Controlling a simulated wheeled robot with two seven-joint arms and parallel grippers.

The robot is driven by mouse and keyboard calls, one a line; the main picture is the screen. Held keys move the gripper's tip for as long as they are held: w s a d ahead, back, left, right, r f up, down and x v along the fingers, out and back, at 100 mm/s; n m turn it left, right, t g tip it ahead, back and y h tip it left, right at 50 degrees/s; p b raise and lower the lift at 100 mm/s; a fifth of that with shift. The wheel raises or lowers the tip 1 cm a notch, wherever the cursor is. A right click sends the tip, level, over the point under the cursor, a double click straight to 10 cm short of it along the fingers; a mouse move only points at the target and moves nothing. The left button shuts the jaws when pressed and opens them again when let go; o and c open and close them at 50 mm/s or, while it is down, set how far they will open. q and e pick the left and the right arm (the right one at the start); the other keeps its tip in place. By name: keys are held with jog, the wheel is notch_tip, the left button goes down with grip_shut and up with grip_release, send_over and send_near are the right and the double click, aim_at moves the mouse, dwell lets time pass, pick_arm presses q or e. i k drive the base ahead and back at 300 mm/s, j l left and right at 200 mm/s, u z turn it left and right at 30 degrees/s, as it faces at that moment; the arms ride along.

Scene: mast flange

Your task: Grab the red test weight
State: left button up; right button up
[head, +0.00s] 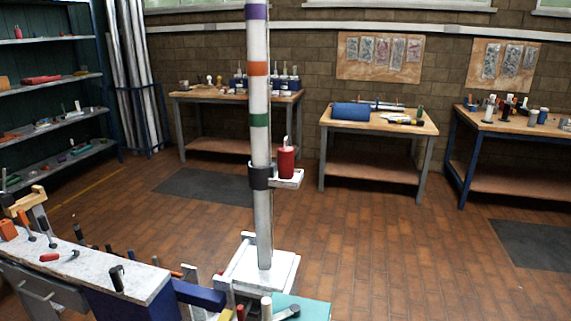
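The red test weight (286,163) is a dark red cylinder with a thin pale stem on top. It stands upright on a small pale shelf (290,180) that juts out to the right of a white mast (259,140). A dark collar (261,176) wraps the mast at the shelf. The mast has purple, orange and green bands and rises from a white square base (260,271). Neither of my grippers can be made out in the head view.
A bench (120,285) with hand tools stands at front left, and a teal surface (303,308) lies at the bottom. Wooden workbenches (372,125) line the back wall. Shelving (50,77) is at left. Brick floor (400,250) right of the mast is clear.

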aim_at(284, 161)
jog(key=i+j, duration=0.15)
jog(key=j, duration=0.2)
jog(key=i+j, duration=0.15)
jog(key=j, duration=0.2)
jog(key=i+j, duration=0.1)
jog(key=j, duration=0.2)
jog(key=i+j, duration=0.15)
jog(key=j, duration=0.2)
jog(key=i+j, duration=0.15)
jog(key=j, duration=0.2)
jog(key=i+j, duration=0.15)
jog(key=j, duration=0.2)
